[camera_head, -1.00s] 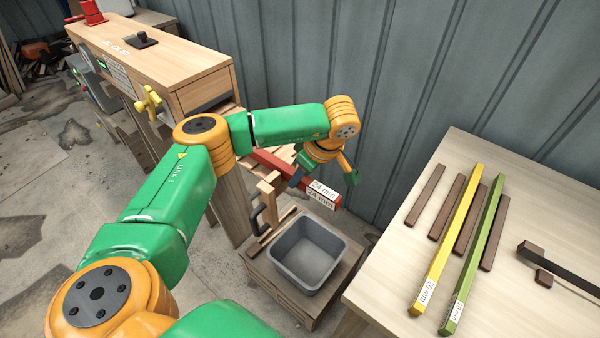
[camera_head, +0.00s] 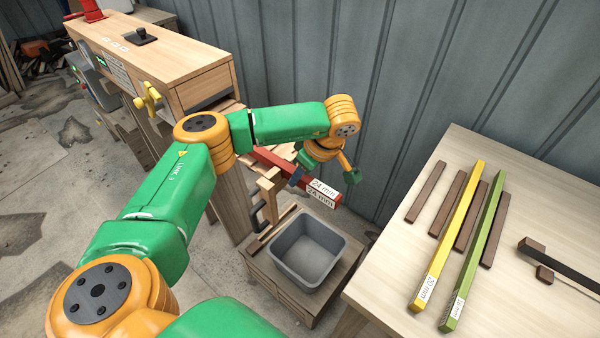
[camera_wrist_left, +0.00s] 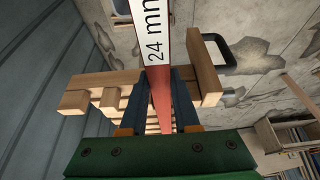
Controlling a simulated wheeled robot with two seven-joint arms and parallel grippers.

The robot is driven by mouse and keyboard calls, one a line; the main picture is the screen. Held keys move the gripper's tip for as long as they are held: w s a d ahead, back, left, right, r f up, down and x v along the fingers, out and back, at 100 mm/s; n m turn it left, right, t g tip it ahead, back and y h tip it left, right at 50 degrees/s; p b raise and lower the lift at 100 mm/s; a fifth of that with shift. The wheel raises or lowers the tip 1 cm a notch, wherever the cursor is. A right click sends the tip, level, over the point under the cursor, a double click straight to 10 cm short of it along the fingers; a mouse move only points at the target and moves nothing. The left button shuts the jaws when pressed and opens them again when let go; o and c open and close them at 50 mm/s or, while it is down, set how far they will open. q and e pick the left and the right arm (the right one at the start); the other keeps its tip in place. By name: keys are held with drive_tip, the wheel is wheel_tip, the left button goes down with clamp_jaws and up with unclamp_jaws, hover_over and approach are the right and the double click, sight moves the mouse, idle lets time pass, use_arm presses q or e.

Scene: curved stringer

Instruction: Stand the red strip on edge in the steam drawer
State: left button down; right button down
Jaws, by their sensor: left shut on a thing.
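The red strip (camera_head: 272,160), with white "24 mm" labels on its near end, slants over the pale slatted wooden drawer (camera_head: 284,151) at the end of the steam box. My left gripper (camera_head: 300,178) is shut on the strip near its labelled end. In the left wrist view the red strip (camera_wrist_left: 160,88) runs between the two blue fingers of the left gripper (camera_wrist_left: 162,100), with slats (camera_wrist_left: 100,98) below. The strip's far part is hidden by my arm in the head view. I cannot tell whether it touches the slats. My right gripper is not in view.
The wooden steam box (camera_head: 150,50) has a yellow valve handle (camera_head: 148,98). A grey bin (camera_head: 308,252) sits on a low wooden stand below the strip. A table at right holds a yellow strip (camera_head: 447,240), a green strip (camera_head: 474,250) and brown blocks. A corrugated wall stands behind.

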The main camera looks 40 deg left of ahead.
use_arm(q)
drive_tip(key=c, duration=0.6)
unclamp_jaws()
drive_tip(key=shift+o, duration=0.2)
